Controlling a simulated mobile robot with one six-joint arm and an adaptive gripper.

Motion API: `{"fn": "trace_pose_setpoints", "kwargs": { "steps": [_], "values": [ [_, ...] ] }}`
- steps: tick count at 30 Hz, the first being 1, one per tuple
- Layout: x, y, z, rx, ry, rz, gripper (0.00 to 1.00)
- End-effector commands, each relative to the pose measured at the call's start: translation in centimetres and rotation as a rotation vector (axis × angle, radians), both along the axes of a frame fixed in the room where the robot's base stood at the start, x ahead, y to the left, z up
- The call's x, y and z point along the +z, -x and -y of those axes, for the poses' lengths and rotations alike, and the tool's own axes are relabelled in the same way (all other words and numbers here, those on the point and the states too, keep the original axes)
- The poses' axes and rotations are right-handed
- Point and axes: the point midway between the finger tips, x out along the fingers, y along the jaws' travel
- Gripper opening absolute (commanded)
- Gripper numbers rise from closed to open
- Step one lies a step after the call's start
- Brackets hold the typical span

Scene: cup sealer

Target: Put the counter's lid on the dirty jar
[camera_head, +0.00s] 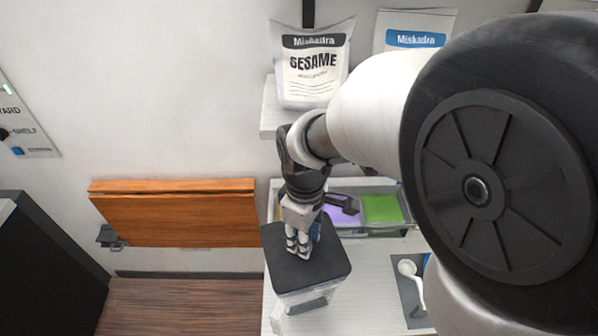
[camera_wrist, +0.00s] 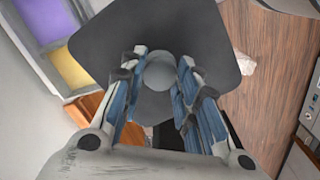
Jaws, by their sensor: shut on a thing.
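A dark grey square lid (camera_head: 318,270) with rounded corners is held at its round knob by my gripper (camera_head: 298,250). In the wrist view, the fingers of my gripper (camera_wrist: 160,75) are closed around the grey knob of the lid (camera_wrist: 205,35). A clear jar (camera_head: 312,299) with something dark low inside shows just below the lid's front edge in the head view. The lid covers the jar's top from above; I cannot tell whether they touch. Most of the jar is hidden by the lid, and I cannot tell how dirty it is.
A tray with purple and green compartments (camera_head: 381,208) stands behind the lid on the pale counter (camera_head: 365,270). A white utensil (camera_head: 408,268) lies on a dark mat to the right. A sesame bag (camera_head: 314,70) sits on a shelf. A wooden folding panel (camera_head: 175,215) is left.

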Motion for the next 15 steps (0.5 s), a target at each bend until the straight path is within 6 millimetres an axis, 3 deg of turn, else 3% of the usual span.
{"fn": "trace_pose_setpoints", "kwargs": {
  "steps": [15],
  "values": [
    [-0.49,0.00,0.00,0.000,0.000,0.000,0.00]
  ]
}}
